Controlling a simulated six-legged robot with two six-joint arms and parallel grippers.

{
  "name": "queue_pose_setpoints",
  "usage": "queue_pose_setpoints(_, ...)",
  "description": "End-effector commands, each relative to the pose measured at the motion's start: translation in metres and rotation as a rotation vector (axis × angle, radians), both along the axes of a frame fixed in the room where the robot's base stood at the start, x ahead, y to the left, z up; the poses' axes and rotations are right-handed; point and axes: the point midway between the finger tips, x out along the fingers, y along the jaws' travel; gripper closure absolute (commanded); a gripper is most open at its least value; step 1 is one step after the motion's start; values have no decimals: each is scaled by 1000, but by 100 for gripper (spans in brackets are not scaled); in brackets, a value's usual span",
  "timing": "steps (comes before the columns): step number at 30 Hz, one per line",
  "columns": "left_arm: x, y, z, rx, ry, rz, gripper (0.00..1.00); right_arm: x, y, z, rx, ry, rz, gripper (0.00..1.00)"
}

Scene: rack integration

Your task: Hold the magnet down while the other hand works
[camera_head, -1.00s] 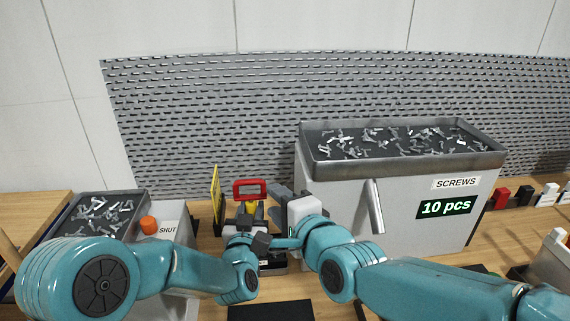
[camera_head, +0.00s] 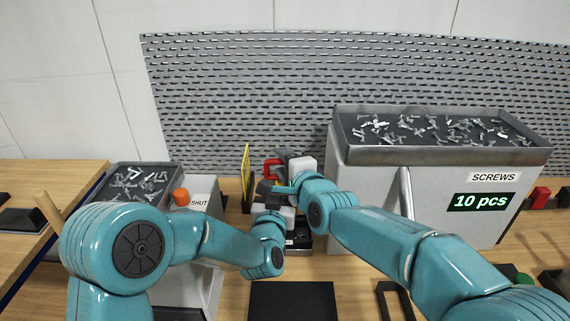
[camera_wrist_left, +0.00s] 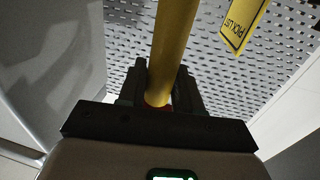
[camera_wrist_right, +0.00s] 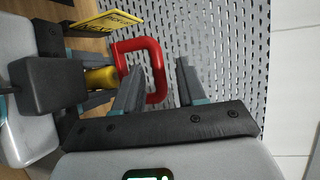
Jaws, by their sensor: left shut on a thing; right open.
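A yellow rod (camera_wrist_left: 172,50) with a red part at its near end stands between the fingers of my left gripper (camera_wrist_left: 163,78), which is shut on it. The rod also shows in the right wrist view (camera_wrist_right: 101,78), beside the dark block of my left gripper. A red loop handle (camera_wrist_right: 158,72) lies between the fingers of my right gripper (camera_wrist_right: 158,66), which is open. In the head view, the red handle (camera_head: 270,168) is partly hidden by my right gripper (camera_head: 283,158). I cannot tell which part is the magnet.
A yellow picklist sign (camera_head: 246,165) stands close to the left. The screws dispenser (camera_head: 365,190), reading 10 pcs, is close to the right. A bin of screws (camera_head: 115,187) with an orange knob (camera_head: 181,197) is at left. A black mat (camera_head: 292,300) lies in front.

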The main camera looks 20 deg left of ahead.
Motion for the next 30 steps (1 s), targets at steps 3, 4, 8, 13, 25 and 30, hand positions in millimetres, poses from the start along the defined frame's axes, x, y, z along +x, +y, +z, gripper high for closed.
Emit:
queue_pose_setpoints(3,-1,-1,-7,-1,16,-2,100,0,0,-1,0,0,0,60)
queue_pose_setpoints(4,-1,-1,-7,-1,16,-2,100,0,0,-1,0,0,0,60)
queue_pose_setpoints(8,-1,-1,-7,-1,16,-2,100,0,0,-1,0,0,0,100)
queue_pose_setpoints(13,-1,-1,-7,-1,16,-2,100,0,0,0,1,-1,0,100)
queue_pose_setpoints(25,-1,0,-7,-1,16,-2,100,0,-1,32,2,-5,-1,100)
queue_pose_setpoints(30,-1,0,-6,-1,16,-2,100,0,-1,32,3,-5,-1,77)
